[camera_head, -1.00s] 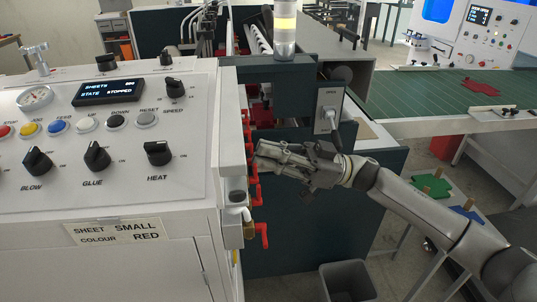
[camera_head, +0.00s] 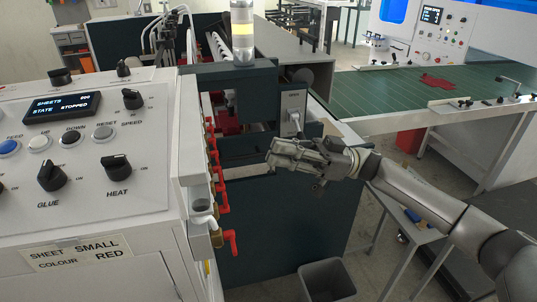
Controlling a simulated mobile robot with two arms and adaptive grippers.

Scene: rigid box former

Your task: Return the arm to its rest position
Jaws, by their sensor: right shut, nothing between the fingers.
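My right gripper (camera_head: 276,154) is in the middle of the head view, at the end of my right arm, which comes in from the lower right. Its fingers are shut with nothing between them and point left. In the picture it stands in front of the dark machine body (camera_head: 270,222), right of the red valve handles (camera_head: 223,196) and below the grey switch box (camera_head: 292,113). It appears apart from them. My left gripper is out of view.
A white control cabinet (camera_head: 110,225) with knobs and a screen (camera_head: 62,107) reading STOPPED fills the left. A grey bin (camera_head: 327,281) stands on the floor below. A green-topped conveyor table (camera_head: 400,96) with a red piece (camera_head: 437,83) is at the back right.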

